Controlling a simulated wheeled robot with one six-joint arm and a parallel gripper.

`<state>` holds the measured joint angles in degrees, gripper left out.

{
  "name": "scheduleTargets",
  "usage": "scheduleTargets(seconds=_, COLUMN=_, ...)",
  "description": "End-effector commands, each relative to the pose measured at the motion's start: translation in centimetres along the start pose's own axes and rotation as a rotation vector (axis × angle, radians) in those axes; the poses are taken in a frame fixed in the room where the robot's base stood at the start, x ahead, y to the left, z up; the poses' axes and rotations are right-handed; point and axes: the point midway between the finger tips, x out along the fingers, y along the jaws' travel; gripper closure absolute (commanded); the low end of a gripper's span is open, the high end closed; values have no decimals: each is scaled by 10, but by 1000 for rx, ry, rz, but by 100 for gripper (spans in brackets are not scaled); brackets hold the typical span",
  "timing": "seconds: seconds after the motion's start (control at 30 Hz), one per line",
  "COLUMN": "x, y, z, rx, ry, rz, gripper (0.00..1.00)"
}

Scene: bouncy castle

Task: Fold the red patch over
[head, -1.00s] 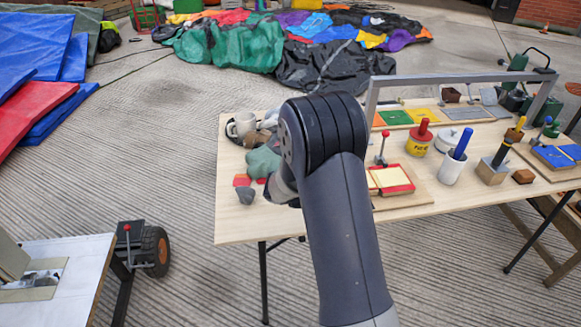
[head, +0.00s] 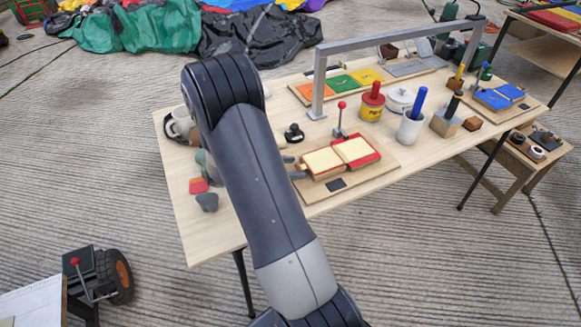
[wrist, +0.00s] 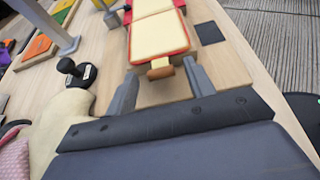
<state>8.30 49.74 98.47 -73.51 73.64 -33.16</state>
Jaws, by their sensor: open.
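The red patch (head: 370,160) lies on a wooden board (head: 385,174) at the table's front edge, its cream top showing as two panels side by side. In the wrist view the red patch (wrist: 184,32) stretches away from me, and a small wooden tab (wrist: 160,72) sticks out from its near end. My gripper (wrist: 160,88) is open, with one finger on each side of the tab and a visible gap to each. In the head view my gripper (head: 293,167) is at the patch's left end, partly hidden behind my arm.
A red-knobbed lever (head: 341,118) stands just behind the patch. A grey metal frame (head: 318,85) rises behind it. A black stamp-like knob (wrist: 78,72) is left of my gripper. A yellow pot (head: 371,107) and white cup (head: 410,127) stand to the right.

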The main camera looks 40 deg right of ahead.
Motion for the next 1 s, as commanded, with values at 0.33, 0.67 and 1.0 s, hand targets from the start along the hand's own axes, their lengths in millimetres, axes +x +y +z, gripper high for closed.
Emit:
scheduleTargets(seconds=0.33, x=0, y=0, z=0, rx=0, ry=0, rz=-1, gripper=65)
scheduleTargets(seconds=0.67, x=0, y=0, z=0, rx=1, ry=0, rz=-1, gripper=92)
scheduleTargets(seconds=1.0, x=-1, y=0, z=1, rx=1, ry=1, rz=0, gripper=100)
